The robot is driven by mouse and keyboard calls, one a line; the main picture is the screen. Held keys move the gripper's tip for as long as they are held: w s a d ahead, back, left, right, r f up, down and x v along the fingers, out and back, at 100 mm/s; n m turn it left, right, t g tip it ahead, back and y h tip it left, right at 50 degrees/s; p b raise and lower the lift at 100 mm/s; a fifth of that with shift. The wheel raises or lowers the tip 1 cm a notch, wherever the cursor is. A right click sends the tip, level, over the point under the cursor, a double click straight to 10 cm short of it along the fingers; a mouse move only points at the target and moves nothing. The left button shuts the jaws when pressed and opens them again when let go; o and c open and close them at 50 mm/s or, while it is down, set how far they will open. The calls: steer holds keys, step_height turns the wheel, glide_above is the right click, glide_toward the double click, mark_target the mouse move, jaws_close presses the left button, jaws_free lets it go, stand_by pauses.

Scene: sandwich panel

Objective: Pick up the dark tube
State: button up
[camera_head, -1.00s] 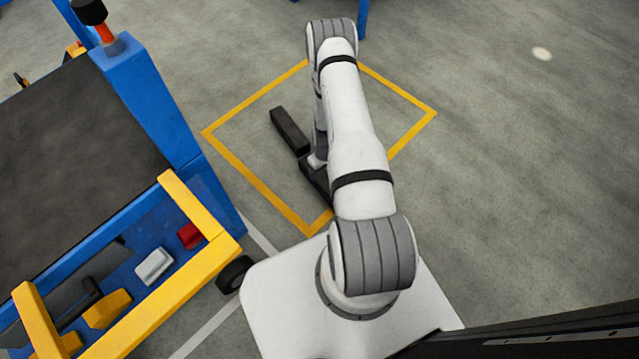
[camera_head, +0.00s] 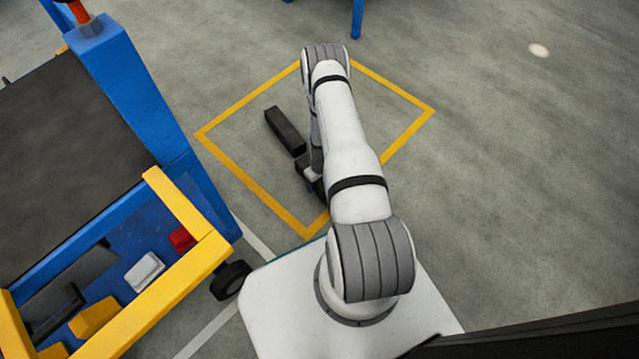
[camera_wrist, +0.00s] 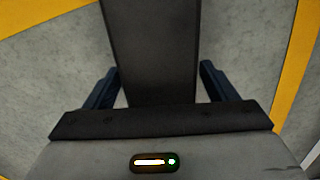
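The dark tube (camera_head: 284,131) lies on the floor inside a yellow-outlined square in the head view. Its near part is hidden behind my arm and gripper. In the wrist view the dark tube (camera_wrist: 152,45) runs from the top edge down to my gripper (camera_wrist: 160,85), between its two dark blue fingers. A gap of floor shows between each finger and the tube, so the fingers stand apart on either side. My gripper (camera_head: 311,178) is partly hidden by my arm in the head view.
A blue cart with a dark top (camera_head: 70,150) stands at the left. Its lower blue tray with a yellow rail (camera_head: 150,295) holds a white item (camera_head: 145,272), a red item (camera_head: 181,239) and yellow items. A blue leg (camera_head: 358,18) stands at the top. Floor on the right is clear.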

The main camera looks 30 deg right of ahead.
jaws_close()
stand_by(0.7)
